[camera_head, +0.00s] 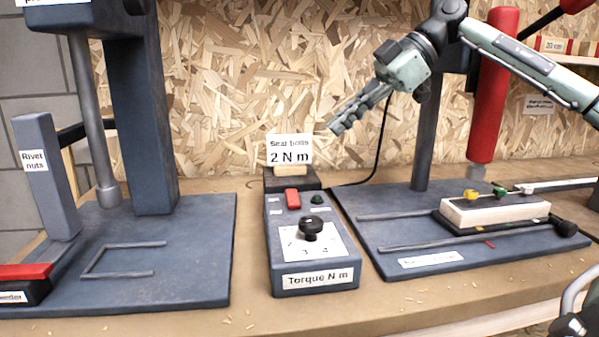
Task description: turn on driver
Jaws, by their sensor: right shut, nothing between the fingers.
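The driver's control box (274,256) stands in the middle of the bench, labelled "Torque N m". On its top are a red switch (292,199), a small dark green lamp (318,199) that does not look lit, and a black knob (311,226) on a numbered white dial. I cannot tell which number the knob points to. A card (289,149) behind the box reads "Seat bolts 2 N m". My right gripper (337,127) is shut and empty. It hangs above and behind the box, to the right of the card, touching nothing.
A red cylindrical tool (491,95) hangs above the right station's dark base (420,256), which bears a pale block (494,210). A press on a dark plate (190,270) stands left. A black cable (377,150) runs behind the box. The bench front (430,310) is mostly clear.

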